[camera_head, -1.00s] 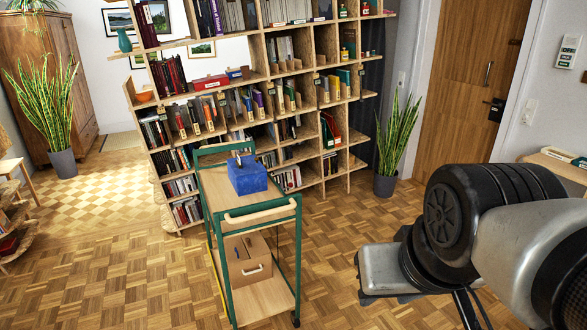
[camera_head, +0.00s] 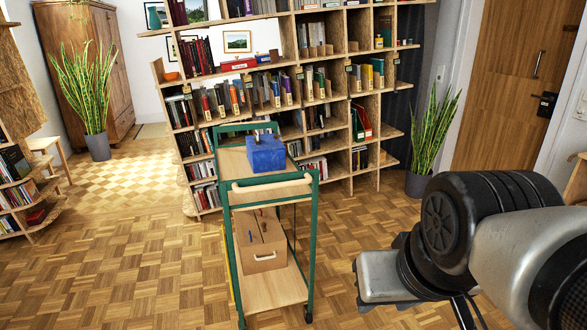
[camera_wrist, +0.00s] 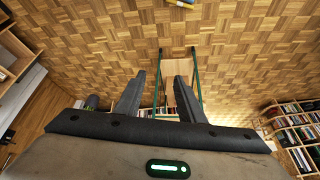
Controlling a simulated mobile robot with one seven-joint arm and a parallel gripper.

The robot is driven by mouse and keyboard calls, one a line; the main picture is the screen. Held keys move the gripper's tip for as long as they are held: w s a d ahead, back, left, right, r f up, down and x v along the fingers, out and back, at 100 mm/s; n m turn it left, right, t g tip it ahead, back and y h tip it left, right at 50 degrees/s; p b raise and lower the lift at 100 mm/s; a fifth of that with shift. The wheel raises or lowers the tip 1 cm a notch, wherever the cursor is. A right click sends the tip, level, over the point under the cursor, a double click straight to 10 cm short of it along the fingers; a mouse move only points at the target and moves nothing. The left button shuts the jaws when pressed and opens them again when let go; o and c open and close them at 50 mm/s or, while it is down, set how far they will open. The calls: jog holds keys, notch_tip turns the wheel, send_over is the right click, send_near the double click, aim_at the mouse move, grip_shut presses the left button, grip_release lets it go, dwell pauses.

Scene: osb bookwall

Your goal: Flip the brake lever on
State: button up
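A green-framed cart (camera_head: 317,225) with wooden shelves stands in the middle of the head view. A round wooden push bar (camera_head: 272,188) crosses its near end. I cannot make out a brake lever on it; the wheels are small and partly hidden. The cart's green rails (camera_wrist: 198,85) also show upside down in the wrist view, beyond my fingers. My gripper (camera_wrist: 160,75) is open and empty in the wrist view, its two dark fingers apart. It touches nothing that I can see. In the head view my arm is at the right, apart from the cart.
A blue box (camera_head: 266,154) sits on the cart's top shelf and a brown box (camera_head: 262,245) on its lower shelf. A tall bookshelf (camera_head: 377,120) stands behind. Potted plants stand at left (camera_head: 92,85) and right (camera_head: 432,130). The parquet floor around the cart's near end is clear.

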jog(key=shift+r, duration=0.1)
jog(key=c, duration=0.4)
jog(key=shift+r+p, duration=0.35)
jog(key=shift+p, duration=0.1)
jog(key=c, duration=0.3)
notch_tip(320, 180, up, 22)
jog(key=p, duration=2.2)
grip_shut()
jog(key=shift+f, duration=0.2)
